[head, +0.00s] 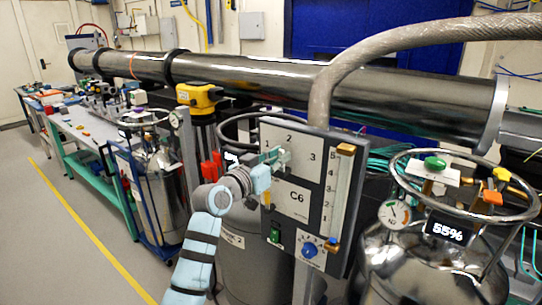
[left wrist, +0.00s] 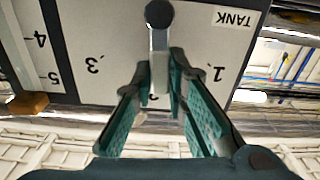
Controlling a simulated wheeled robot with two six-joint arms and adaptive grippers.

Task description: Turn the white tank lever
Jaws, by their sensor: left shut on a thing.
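The white tank lever (left wrist: 158,42) is on the pale selector face of a dark-framed panel (head: 301,195). In the left wrist view, which shows the panel upside down, the lever runs from a dark round pivot toward the partly hidden 2; the 1 and 3 lie on either side. My left gripper (left wrist: 161,76) has its teal fingers on both sides of the lever's end and is shut on it. In the head view my left gripper (head: 280,158) is against the panel's upper left and hides most of the lever. My right gripper is not in view.
A blue knob (head: 309,249) and a green switch (head: 276,235) sit low on the panel. A braided hose (head: 322,95) rises behind it. A steel tank (head: 420,265) with a ring handle and 55% display stands at right. A long metal pipe (head: 250,76) crosses behind.

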